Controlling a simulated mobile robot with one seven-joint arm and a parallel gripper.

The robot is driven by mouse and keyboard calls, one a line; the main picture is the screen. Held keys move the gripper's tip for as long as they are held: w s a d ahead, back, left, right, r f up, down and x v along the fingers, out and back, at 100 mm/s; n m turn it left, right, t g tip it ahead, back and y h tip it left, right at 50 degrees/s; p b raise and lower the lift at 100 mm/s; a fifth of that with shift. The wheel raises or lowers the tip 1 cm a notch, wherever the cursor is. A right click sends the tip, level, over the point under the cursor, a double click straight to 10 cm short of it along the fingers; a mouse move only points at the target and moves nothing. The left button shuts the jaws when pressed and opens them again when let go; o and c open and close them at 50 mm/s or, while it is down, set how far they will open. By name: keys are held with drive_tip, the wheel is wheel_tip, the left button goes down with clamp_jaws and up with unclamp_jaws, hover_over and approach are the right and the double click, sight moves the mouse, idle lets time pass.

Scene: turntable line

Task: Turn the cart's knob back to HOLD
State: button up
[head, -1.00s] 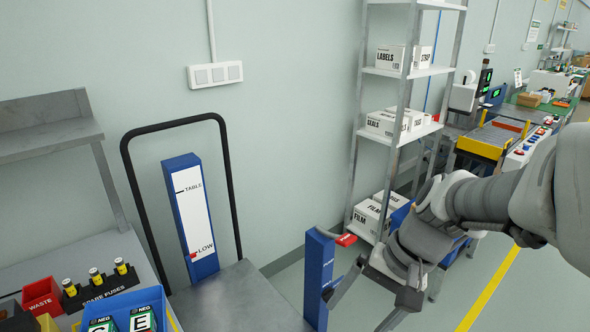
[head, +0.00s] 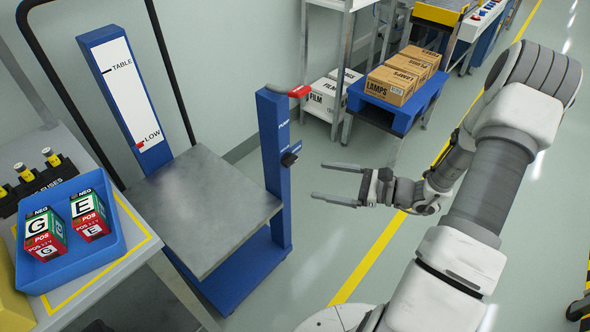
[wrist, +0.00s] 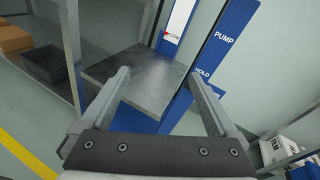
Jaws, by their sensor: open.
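The cart (head: 228,273) is blue with a grey metal platform (head: 200,205). A black knob (head: 289,158) sits on its blue front post (head: 273,170), under lettering that reads PUMP in the wrist view. A HOLD label (wrist: 203,74) shows on the post there. The knob is not clear in the wrist view, and I cannot tell where it points. My gripper (head: 318,181) is open and empty, to the right of the post, apart from the knob, its fingers pointing toward the post. The red marker on the white scale (head: 126,88) is at LOW.
A red lever (head: 300,91) sticks out atop the post. A blue tray (head: 80,257) with two lettered blocks stands on the left bench. A blue stand with LAMPS boxes (head: 391,88) and a shelf with FILM boxes (head: 322,98) are behind. Floor right of the cart is clear.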

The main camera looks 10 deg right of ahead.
sight(293, 163)
drive_tip(key=w+d+f+m+t+h+b, duration=0.25)
drive_tip(key=d+f+m+t, duration=0.35)
drive_tip(key=f, duration=0.3)
drive_tip(key=shift+m+h, duration=0.3)
drive_tip(key=shift+h, duration=0.05)
drive_tip(key=b+x, duration=0.1)
drive_tip(key=x, duration=0.4)
drive_tip(key=b+x, duration=0.1)
drive_tip(key=x, duration=0.5)
drive_tip(key=b+x, duration=0.1)
drive_tip(key=x, duration=0.4)
drive_tip(key=shift+a+f, duration=0.15)
drive_tip(key=shift+a, duration=0.45)
drive_tip(key=shift+c, duration=0.3)
drive_tip(key=c, duration=1.3)
